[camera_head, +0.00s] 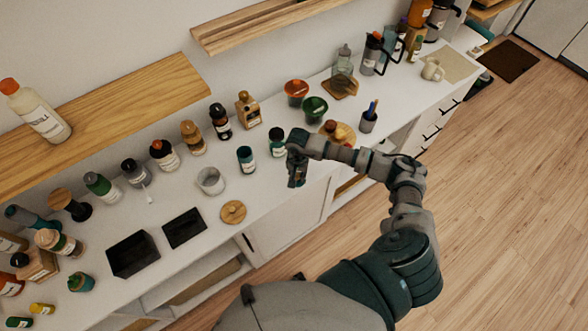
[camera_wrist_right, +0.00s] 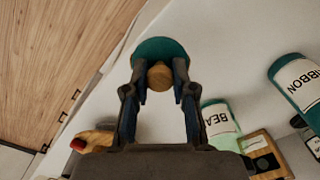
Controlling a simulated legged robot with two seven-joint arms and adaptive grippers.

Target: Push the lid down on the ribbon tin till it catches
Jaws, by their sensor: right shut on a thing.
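The ribbon tin (camera_head: 246,158) is a teal tin with a white label, upright on the white counter. In the right wrist view the ribbon tin (camera_wrist_right: 297,88) shows at the right edge, its label reading RIBBON. My right gripper (camera_head: 295,181) points down near the counter's front edge, to the right of the tin and apart from it. In the wrist view my right gripper (camera_wrist_right: 161,82) is shut on the wooden knob of a round teal lid (camera_wrist_right: 155,47). I cannot tell whether the lid touches the counter. My left gripper is not in view.
A green bead tin (camera_head: 277,143) stands between my right gripper and the ribbon tin's back right side. A grey open pot (camera_head: 210,181) and a round wooden lid (camera_head: 233,213) are to the left. Bottles line the wall.

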